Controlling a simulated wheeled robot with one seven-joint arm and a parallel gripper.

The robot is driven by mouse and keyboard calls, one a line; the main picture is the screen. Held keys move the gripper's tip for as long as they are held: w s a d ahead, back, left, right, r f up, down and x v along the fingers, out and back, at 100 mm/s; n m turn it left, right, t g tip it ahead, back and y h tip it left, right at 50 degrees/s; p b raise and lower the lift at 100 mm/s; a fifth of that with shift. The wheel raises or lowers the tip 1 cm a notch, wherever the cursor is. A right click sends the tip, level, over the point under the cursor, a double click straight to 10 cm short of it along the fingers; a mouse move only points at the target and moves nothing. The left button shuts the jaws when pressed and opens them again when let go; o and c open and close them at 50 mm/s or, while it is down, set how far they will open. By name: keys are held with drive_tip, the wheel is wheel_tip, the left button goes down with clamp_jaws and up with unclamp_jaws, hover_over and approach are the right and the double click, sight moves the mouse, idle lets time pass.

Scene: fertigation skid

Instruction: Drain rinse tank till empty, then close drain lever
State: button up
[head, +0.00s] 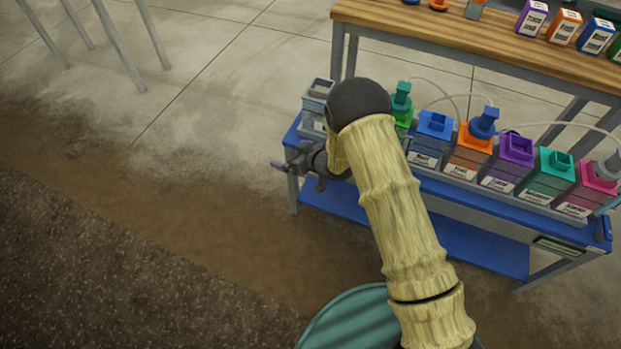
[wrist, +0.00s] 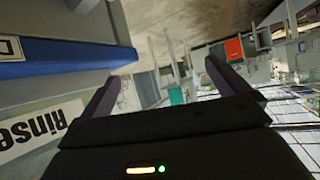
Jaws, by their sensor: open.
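A grey tank (head: 315,105) stands at the left end of the blue skid, partly hidden by my arm. A white label reading "Rinse" (wrist: 40,132) shows upside down at the left in the wrist view. My gripper (head: 279,166) is beside the skid's left end, below the grey tank. In the wrist view my gripper (wrist: 163,85) is open, with nothing between its fingers. I cannot make out the drain lever in either view. The water level in the tank cannot be seen.
The blue skid (head: 480,207) carries a row of coloured tanks with hoses. A wooden bench (head: 450,28) with small labelled boxes stands behind it. A green round container (head: 345,318) is at the bottom.

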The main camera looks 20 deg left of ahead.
drive_tip(key=s+a+f+m+t+b, duration=0.2)
drive_tip(key=a+f+m+t+b, duration=0.2)
drive_tip(key=a+t+b, duration=0.15)
drive_tip(key=m+t+h+b, duration=0.85)
drive_tip(key=h+b, duration=0.35)
drive_tip(key=b, duration=0.2)
approach(310, 174)
drive_tip(key=s, duration=0.7)
drive_tip(key=shift+w+a+r+g, duration=0.2)
drive_tip(key=shift+a+r+g, duration=0.2)
drive_tip(key=shift+a, duration=0.05)
drive_tip(key=shift+w, duration=0.15)
drive_tip(key=w+b, duration=0.2)
drive_tip(key=w, duration=0.3)
drive_tip(key=w+d+b, duration=0.1)
drive_tip(key=w+b, duration=0.2)
drive_tip(key=w, duration=0.3)
drive_tip(key=w+b, duration=0.2)
drive_tip(key=w, duration=0.4)
drive_tip(key=shift+d, duration=0.25)
